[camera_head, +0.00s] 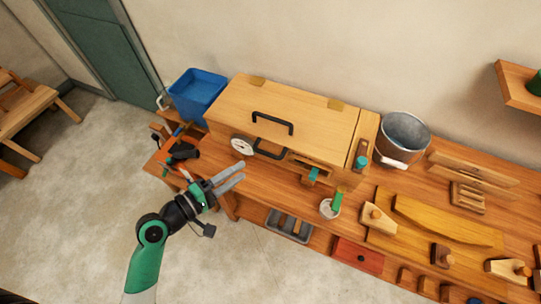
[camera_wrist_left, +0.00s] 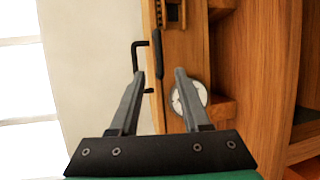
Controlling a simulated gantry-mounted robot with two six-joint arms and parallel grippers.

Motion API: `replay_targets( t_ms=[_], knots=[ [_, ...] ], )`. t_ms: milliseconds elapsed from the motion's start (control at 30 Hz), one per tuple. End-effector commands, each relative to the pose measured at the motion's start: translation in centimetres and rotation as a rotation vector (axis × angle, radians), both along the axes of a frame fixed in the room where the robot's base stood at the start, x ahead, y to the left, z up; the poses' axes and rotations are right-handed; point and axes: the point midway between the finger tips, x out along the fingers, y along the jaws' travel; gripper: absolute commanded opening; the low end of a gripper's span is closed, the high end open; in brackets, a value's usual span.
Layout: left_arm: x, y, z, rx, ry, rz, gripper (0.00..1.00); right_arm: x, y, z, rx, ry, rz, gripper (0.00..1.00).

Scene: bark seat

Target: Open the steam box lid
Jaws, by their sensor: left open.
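The steam box is a long light-wood box on the workbench, seen in the head view; its lid (camera_head: 290,103) lies shut on top. A black lid handle (camera_head: 272,123) stands on the lid, and a second black handle (camera_head: 270,152) is on the front beside a round white dial (camera_head: 242,146). My left gripper (camera_head: 241,172) is open and empty, in front of the box and apart from it. In the left wrist view, the open fingers (camera_wrist_left: 160,73) point toward the box, with the lid handle (camera_wrist_left: 135,55) and dial (camera_wrist_left: 187,98) visible. My right gripper is out of view.
A blue bin (camera_head: 198,95) stands left of the box and a metal bucket (camera_head: 403,137) stands right of it. Open floor lies in front.

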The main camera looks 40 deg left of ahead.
Motion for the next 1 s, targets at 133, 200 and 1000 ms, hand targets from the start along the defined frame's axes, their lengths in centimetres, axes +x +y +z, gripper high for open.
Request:
replay_targets(
  t_ms=[133,200,1000],
  knots=[
    [2.3,-0.3,-0.3,0.002,-0.002,-0.007,0.47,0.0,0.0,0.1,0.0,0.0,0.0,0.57],
    [3.8,-0.3,-0.6,0.003,-0.003,-0.007,0.47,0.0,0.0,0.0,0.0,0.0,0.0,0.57],
    [11.0,-0.5,-1.9,0.003,-0.002,-0.002,0.29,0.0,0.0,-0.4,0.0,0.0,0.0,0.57]
  ],
)
